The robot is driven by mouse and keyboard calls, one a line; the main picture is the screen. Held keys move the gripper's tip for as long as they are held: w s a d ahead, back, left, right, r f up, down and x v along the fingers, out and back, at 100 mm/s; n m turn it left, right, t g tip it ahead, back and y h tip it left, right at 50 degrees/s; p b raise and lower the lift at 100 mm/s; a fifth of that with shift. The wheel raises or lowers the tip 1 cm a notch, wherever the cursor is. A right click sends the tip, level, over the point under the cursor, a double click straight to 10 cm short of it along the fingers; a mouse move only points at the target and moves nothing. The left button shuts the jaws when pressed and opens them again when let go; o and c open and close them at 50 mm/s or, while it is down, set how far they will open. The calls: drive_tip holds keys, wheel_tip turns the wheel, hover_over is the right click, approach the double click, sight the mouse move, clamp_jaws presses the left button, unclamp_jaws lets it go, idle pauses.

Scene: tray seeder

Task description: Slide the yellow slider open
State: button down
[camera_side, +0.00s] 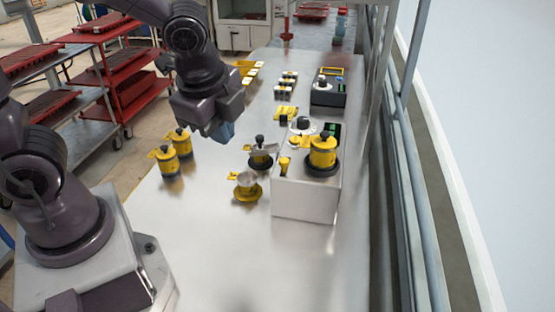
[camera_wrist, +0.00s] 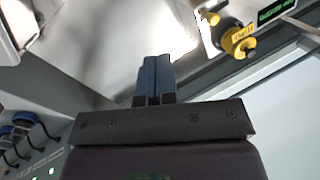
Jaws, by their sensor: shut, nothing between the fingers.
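My gripper (camera_side: 222,132) hangs in the air above the metal table, left of the metal box. Its blue fingers (camera_wrist: 155,78) are pressed together and hold nothing. A small upright yellow piece (camera_side: 284,165) stands at the left front of the box top, apart from the gripper; it looks like the yellow slider, but it is too small to be sure. A yellow piece (camera_wrist: 208,17) shows at the top of the wrist view, well clear of the fingers; I cannot tell whether it is the same one.
The metal box (camera_side: 305,201) carries a yellow pot (camera_side: 323,154) and a black-and-white knob (camera_side: 302,125). Yellow-and-metal vessels (camera_side: 247,187) stand left of it. Two yellow canisters (camera_side: 168,163) stand near the table's left edge. The table's front is clear.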

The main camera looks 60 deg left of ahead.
drive_tip(key=w+d+f+m, duration=0.2)
drive_tip(key=w+f+m, duration=0.1)
drive_tip(key=m, duration=0.8)
drive_tip(key=m+t, duration=0.1)
drive_tip(key=m, duration=0.5)
hover_over(281, 168)
drive_tip(key=s+d, duration=0.3)
drive_tip(key=s, duration=0.1)
drive_tip(key=f, duration=0.9)
drive_tip(key=shift+w+d, duration=0.2)
drive_tip(key=shift+w+a, duration=0.2)
drive_tip(key=shift+w, duration=0.15)
drive_tip(key=shift+w+a, duration=1.5)
drive_tip(key=shift+a, duration=0.05)
